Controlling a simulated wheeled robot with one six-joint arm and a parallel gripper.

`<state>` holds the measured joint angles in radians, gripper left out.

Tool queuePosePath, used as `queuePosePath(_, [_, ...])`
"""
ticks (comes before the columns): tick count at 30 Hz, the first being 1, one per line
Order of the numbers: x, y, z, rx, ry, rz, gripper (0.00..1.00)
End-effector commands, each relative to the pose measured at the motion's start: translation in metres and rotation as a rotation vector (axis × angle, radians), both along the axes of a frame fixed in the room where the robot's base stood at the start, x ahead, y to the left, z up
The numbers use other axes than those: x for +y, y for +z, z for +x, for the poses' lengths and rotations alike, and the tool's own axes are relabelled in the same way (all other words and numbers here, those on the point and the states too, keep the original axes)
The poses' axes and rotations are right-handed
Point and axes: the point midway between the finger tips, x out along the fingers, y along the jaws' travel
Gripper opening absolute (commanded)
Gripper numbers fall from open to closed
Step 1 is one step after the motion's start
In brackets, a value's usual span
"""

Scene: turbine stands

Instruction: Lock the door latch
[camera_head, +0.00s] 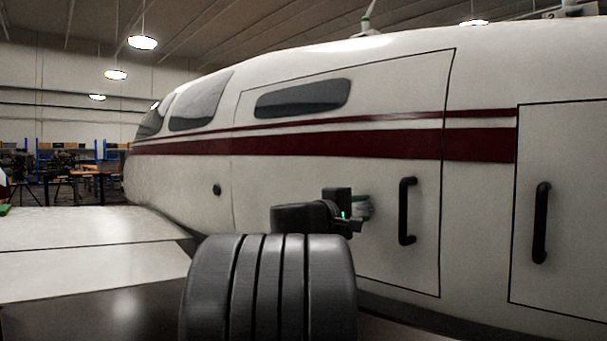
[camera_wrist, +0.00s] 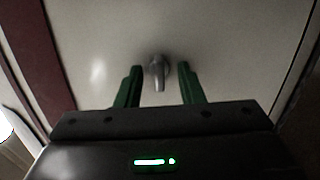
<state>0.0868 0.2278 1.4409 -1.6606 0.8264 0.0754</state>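The door latch (camera_wrist: 157,74) is a small silver lever on the white door panel (camera_wrist: 215,40). In the wrist view its lever points down the picture, toward my gripper. My gripper (camera_wrist: 160,67) is open, with one green finger on each side of the latch and a visible gap to both. I cannot tell how far the fingertips are from the panel. In the head view my gripper (camera_head: 362,207) is close to the aircraft door (camera_head: 400,100), left of its black handle (camera_head: 407,211). The gripper mostly hides the latch there.
A second panel (camera_head: 575,180) with a black handle (camera_head: 541,222) is to the right. The wing (camera_head: 90,225) extends across the lower left. A dark red stripe (camera_head: 340,141) runs along the fuselage. Workbenches (camera_head: 95,175) stand far back at the left.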

Motion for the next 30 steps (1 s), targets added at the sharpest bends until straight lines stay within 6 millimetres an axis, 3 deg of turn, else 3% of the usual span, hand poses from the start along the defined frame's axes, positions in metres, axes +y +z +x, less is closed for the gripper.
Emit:
queuePosePath(3, [0.0,0.0,0.0,0.0,0.0,0.0,0.42])
queuePosePath(13, [0.002,0.0,-0.001,-0.001,0.001,-0.001,0.42])
queuePosePath(30, [0.037,0.0,-0.028,-0.001,0.002,0.0,0.42])
